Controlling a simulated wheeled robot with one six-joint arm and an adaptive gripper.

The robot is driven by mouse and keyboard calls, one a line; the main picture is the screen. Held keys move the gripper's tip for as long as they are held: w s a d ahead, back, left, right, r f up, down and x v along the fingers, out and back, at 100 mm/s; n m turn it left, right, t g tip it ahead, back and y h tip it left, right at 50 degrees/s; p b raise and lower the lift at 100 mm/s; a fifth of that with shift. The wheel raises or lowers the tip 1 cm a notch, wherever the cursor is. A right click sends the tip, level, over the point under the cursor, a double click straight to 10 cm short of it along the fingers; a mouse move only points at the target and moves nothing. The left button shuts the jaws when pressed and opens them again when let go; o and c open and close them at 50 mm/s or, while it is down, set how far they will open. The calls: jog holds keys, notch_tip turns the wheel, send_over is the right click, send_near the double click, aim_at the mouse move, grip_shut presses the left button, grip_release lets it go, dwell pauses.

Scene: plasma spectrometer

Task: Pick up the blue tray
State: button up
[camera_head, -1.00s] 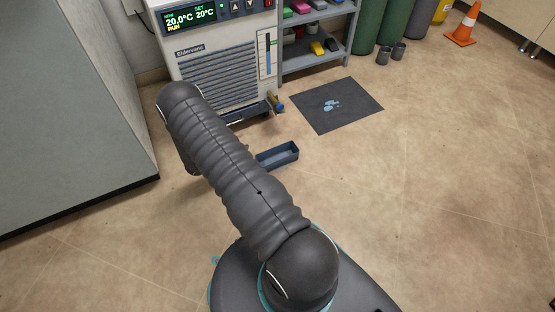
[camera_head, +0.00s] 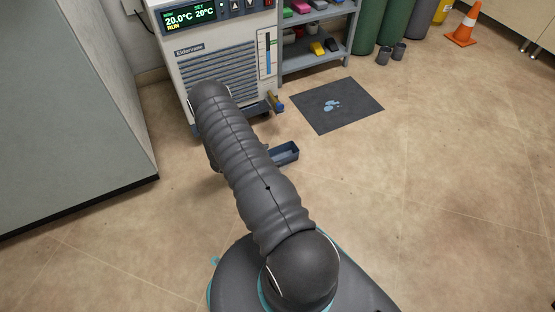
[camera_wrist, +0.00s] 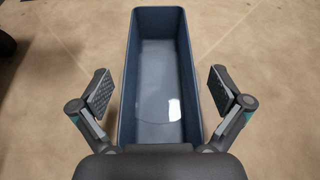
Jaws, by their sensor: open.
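The blue tray (camera_head: 287,152) is a long, open-topped box standing on the floor in front of the chiller. In the head view my arm hides its left part. In the wrist view the tray (camera_wrist: 158,28) runs away from me between the fingers, and its near end is hidden behind my gripper's body. My gripper (camera_wrist: 160,92) is open, with one pad off each long side of the tray and a gap on both sides. A pale glossy patch shows on the tray's floor. My gripper is hidden behind the arm in the head view.
The Eldervane chiller (camera_head: 213,62) stands behind the tray, with a brass-and-blue valve (camera_head: 276,103) low at its front. A dark mat (camera_head: 337,104) with a wet patch lies to the right. A grey cabinet (camera_head: 65,110) stands left. Open floor lies right and in front.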

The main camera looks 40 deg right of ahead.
jog(key=c, duration=1.3)
jog(key=shift+r, duration=0.1)
jog(key=shift+c, duration=0.2)
jog(key=shift+r, duration=0.5)
jog(key=s+d+r+p, duration=0.2)
jog(key=s+r, duration=0.8)
jog(key=s, duration=0.1)
jog(key=shift+s+d, duration=0.15)
jog(key=shift+s, duration=0.05)
